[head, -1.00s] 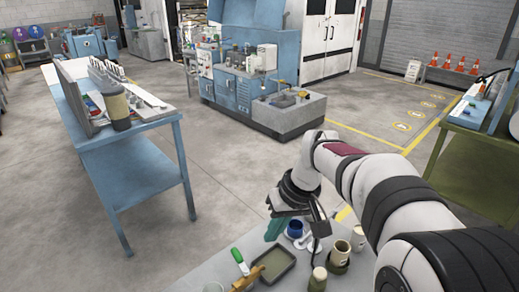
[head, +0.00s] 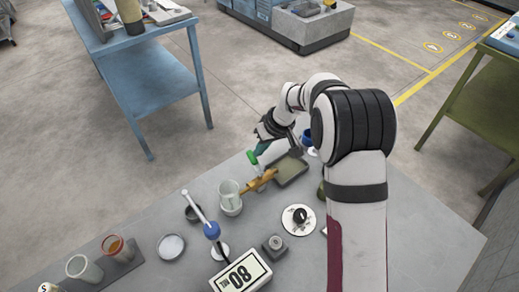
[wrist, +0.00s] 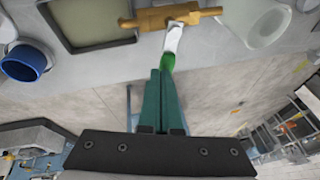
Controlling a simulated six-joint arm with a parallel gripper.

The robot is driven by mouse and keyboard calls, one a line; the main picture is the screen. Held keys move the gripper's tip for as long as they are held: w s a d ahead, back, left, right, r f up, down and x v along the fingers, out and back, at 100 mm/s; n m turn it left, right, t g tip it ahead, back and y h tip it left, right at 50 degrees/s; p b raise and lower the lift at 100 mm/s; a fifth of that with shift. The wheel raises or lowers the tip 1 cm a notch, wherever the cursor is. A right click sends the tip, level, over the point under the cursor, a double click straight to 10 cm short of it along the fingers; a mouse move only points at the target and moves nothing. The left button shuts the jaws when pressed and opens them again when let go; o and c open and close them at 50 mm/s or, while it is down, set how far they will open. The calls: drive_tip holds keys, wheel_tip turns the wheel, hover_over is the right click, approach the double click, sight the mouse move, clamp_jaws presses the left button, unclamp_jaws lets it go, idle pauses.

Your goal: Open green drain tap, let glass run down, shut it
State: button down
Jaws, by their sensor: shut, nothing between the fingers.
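The drain tap has a brass body (head: 262,181) and a lever with a green grip (head: 253,157). In the wrist view the white lever and green grip (wrist: 167,62) point crosswise from the brass body (wrist: 165,17) towards my fingers. A clear glass (head: 229,192) stands upright at the tap's spout end; it also shows in the wrist view (wrist: 268,20). Its level is too small to read. My gripper (head: 262,149) is shut and empty, its teal fingertips (wrist: 160,72) beside the grip's end. I cannot tell whether they touch it.
A shallow tray (head: 290,168) lies behind the tap, with a blue cup (wrist: 24,62) beside it. Beakers (head: 84,268) stand front left.

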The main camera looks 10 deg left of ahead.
drive_tip(key=shift+s+a+f, duration=0.1)
drive_tip(key=shift+f, duration=0.1)
drive_tip(key=shift+a, duration=0.1)
